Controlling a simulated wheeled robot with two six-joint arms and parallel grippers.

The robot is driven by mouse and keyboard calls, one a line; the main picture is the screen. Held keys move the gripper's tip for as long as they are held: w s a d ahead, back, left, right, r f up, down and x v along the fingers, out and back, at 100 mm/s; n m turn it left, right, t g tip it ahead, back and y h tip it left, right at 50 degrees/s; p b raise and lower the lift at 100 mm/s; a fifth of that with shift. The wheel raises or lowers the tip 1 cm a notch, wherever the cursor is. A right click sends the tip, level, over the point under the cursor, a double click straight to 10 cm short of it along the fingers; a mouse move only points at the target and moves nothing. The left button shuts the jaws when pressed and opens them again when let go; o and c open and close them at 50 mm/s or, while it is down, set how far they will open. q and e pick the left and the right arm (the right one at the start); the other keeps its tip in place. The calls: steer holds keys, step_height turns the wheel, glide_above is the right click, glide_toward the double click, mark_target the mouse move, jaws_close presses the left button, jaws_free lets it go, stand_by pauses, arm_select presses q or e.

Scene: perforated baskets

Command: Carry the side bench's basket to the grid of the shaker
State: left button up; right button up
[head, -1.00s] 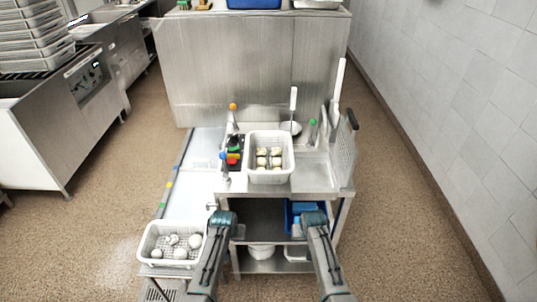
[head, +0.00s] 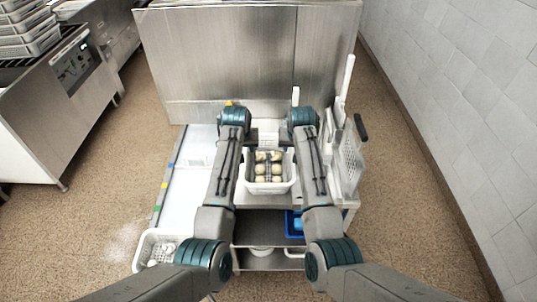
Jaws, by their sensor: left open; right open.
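A white perforated basket (head: 268,187) with several pale round pieces stands on the steel bench (head: 334,190) in front of me. A second white perforated basket (head: 143,246) with white balls is at the lower left, partly covered by my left arm. I cannot tell which one the task means. My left gripper (head: 235,118) and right gripper (head: 302,118) are open, beyond the far left and far right of the middle basket. Their wrists hide the fingertips, and I see nothing held. I cannot make out the shaker's grid for certain.
A low pale surface (head: 185,185) with coloured marks runs along the left. A perforated panel (head: 350,165) with a dark handle stands upright at the right. A blue bin (head: 291,223) sits on the shelf below. A large steel cabinet (head: 240,60) closes off the back.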

arm_select(q)
steer(key=shift+w, duration=0.25)
arm_select(e)
steer(key=shift+w, duration=0.25)
arm_select(q)
steer(key=shift+s+r, duration=0.45)
steer(key=shift+s, duration=0.1)
arm_select(e)
steer(key=shift+s+r, duration=0.4)
steer(key=shift+s, duration=0.15)
arm_select(q)
steer(key=x, duration=1.1)
steer(key=shift+w, duration=0.25)
arm_select(e)
steer(key=x, duration=1.1)
steer(key=shift+w, duration=0.25)
arm_select(q)
jaws_close()
arm_select(e)
jaws_close()
